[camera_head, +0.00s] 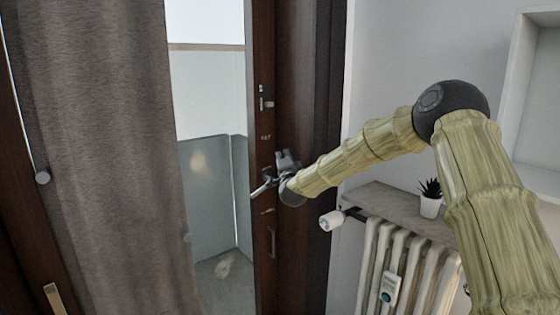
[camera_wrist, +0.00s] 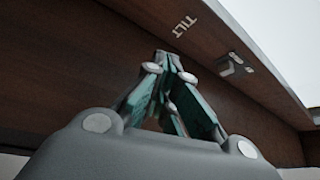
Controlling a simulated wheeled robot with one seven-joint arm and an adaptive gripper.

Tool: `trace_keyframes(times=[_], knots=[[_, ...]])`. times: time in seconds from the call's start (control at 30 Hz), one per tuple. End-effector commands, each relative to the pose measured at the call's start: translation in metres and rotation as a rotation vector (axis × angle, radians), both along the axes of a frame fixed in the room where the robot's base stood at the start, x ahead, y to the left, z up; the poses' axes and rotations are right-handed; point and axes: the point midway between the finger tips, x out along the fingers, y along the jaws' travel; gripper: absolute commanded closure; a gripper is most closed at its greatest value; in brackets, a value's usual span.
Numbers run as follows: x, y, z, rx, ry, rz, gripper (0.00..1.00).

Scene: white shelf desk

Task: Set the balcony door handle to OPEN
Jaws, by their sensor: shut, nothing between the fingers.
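The dark brown balcony door frame (camera_head: 262,60) stands beside the glass in the head view. My gripper (camera_head: 286,178) is at the frame, at mid height. A silver bar (camera_head: 263,187) juts out left beside it; I cannot tell whether this is the door handle or part of my gripper. In the wrist view my gripper (camera_wrist: 167,58) is shut and empty, its teal fingers close to the brown wood. No handle is clearly visible there. A small label (camera_head: 267,211) below the gripper is unreadable.
A small metal latch (camera_head: 265,97) sits higher on the frame; it also shows in the wrist view (camera_wrist: 234,65). A pull (camera_head: 271,241) is lower down. A curtain (camera_head: 105,150) hangs left. A radiator (camera_head: 400,255), ledge and potted plant (camera_head: 430,200) are right, near my arm.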

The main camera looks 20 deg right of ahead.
Motion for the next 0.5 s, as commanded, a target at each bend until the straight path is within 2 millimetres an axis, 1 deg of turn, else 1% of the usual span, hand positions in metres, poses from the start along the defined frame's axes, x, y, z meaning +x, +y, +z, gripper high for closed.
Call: trace_keyframes(times=[0.03,0.1,0.2,0.27,0.4,0.5], knots=[[0.011,0.003,-0.008,-0.002,0.010,0.003,1.00],[0.021,0.007,-0.011,-0.002,0.014,0.008,1.00],[0.028,0.007,-0.011,-0.002,0.015,0.009,1.00],[0.027,0.006,-0.008,-0.002,0.012,0.008,1.00],[0.017,0.003,-0.001,-0.001,0.004,0.005,1.00],[0.013,0.000,0.001,-0.001,0.001,0.003,1.00]])
